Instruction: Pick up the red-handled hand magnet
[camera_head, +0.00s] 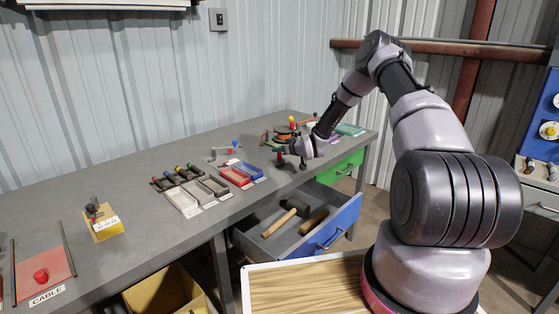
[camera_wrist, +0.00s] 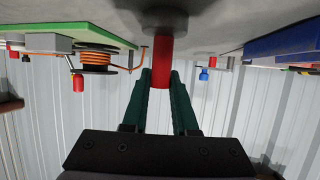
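The hand magnet shows in the wrist view, upside down, as a red upright handle (camera_wrist: 162,72) above a dark round base (camera_wrist: 163,16) at the grey bench top. My gripper (camera_wrist: 161,78) has its two dark green fingers on either side of the handle, with no clear gap to it. The base looks to be at the bench surface; whether it touches is hard to tell. In the head view my gripper (camera_head: 283,158) is low over the bench's right part, with the small red handle (camera_head: 280,155) at its tip.
A cable spool (camera_wrist: 97,62) and green board (camera_wrist: 65,32) are to the left in the wrist view; a blue tray edge (camera_wrist: 285,42) is to the right. Red (camera_head: 235,176) and blue trays (camera_head: 249,170) stand left of my gripper in the head view. An open blue drawer (camera_head: 340,222) juts out below.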

